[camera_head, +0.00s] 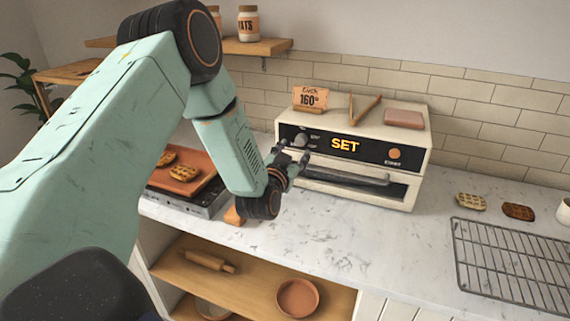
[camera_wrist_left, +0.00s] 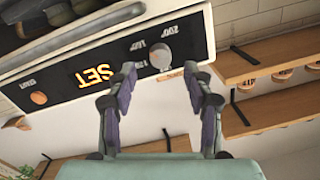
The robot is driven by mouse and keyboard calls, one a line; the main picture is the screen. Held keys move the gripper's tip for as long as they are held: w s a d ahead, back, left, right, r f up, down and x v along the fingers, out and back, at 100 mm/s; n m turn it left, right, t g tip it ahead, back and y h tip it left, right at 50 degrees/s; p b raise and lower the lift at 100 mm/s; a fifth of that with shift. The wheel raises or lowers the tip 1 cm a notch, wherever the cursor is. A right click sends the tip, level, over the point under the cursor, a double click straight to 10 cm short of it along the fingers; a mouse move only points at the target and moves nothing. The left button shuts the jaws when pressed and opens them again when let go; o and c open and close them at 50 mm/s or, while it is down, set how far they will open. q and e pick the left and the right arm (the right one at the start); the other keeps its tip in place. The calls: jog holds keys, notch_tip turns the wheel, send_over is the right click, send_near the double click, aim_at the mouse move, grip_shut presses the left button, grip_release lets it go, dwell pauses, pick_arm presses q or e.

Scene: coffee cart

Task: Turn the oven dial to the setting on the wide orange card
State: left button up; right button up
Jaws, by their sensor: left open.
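The cream oven (camera_head: 423,146) stands on the counter against the tiled wall. Its black panel has a grey round dial (camera_head: 301,139), a display (camera_head: 345,145) reading SET and an orange button (camera_head: 394,153). The wide orange card (camera_head: 310,98) stands on the oven top and reads 160°. My left gripper (camera_head: 290,158) is open and empty at the panel's left end, close to the dial. In the left wrist view, upside down, the dial (camera_wrist_left: 161,55) lies between and beyond the open fingertips (camera_wrist_left: 160,72), apart from them. Its exact pointer setting is unclear.
The oven handle (camera_head: 345,178) juts out below the panel. A tray (camera_head: 205,168) of waffles is at left, a wire rack (camera_head: 510,262) at right.

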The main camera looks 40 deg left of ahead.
pick_arm(q)
jog(key=v, duration=0.7)
jog(key=shift+s+d, duration=0.1)
jog(key=shift+s, duration=0.1)
dwell(0.4)
